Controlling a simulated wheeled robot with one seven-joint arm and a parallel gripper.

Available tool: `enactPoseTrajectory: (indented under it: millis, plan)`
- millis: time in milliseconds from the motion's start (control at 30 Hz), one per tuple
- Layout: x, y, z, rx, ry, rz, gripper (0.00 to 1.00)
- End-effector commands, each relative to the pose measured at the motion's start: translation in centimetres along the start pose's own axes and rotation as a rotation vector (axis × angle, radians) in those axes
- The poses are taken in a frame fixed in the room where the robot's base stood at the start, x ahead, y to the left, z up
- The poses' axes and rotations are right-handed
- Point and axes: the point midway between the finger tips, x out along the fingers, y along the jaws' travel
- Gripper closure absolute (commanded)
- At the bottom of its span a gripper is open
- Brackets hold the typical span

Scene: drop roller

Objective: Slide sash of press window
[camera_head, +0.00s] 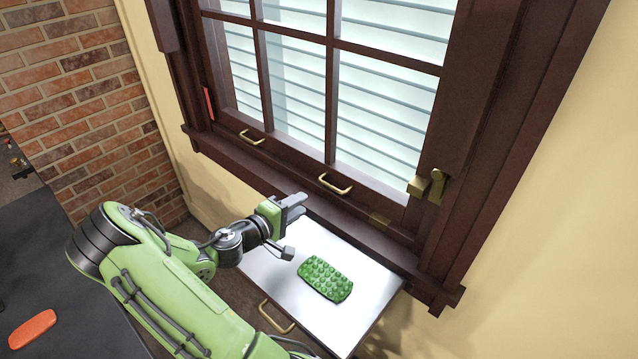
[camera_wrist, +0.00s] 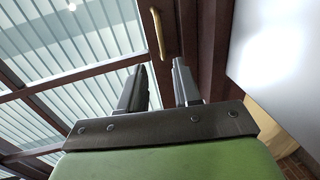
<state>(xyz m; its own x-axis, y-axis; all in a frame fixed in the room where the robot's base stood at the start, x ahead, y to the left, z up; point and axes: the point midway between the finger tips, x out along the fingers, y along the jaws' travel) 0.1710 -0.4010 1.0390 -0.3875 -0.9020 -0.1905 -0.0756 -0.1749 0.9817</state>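The window sash (camera_head: 333,98) has a dark brown wooden frame with several panes and blinds behind it. Two brass handles, a left one (camera_head: 252,137) and a middle one (camera_head: 335,185), sit on its bottom rail. A brass latch (camera_head: 428,187) is at the lower right of the frame. My gripper (camera_head: 298,206) is in front of the sill, lower and to the left of the middle handle. In the wrist view my gripper (camera_wrist: 159,80) has its two fingers apart with nothing between them. A brass handle (camera_wrist: 160,33) shows beyond the fingertips, not touched.
A white-topped cabinet (camera_head: 352,326) with a brass pull (camera_head: 276,316) stands below the sill. A green studded block (camera_head: 325,278) lies on its top. A brick wall (camera_head: 75,95) is at the left. A dark surface (camera_head: 60,265) bears an orange object (camera_head: 32,328).

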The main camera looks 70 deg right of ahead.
Motion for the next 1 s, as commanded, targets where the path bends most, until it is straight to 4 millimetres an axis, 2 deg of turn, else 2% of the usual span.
enactPoseTrajectory:
  millis: [300,500,633,867,900,1000]
  plan:
    - [8.2,0.0,0.2,0.003,-0.006,-0.001,0.67]
    - [12.2,0.0,0.1,0.002,-0.003,-0.001,0.67]
    - [13.3,-0.1,0.1,0.002,-0.002,-0.003,0.67]
    - [13.5,-0.1,0.1,0.001,-0.001,-0.003,0.67]
    - [13.5,-0.1,0.1,0.001,-0.001,-0.003,0.69]
    - [13.5,-0.1,0.1,0.001,-0.001,-0.003,0.84]
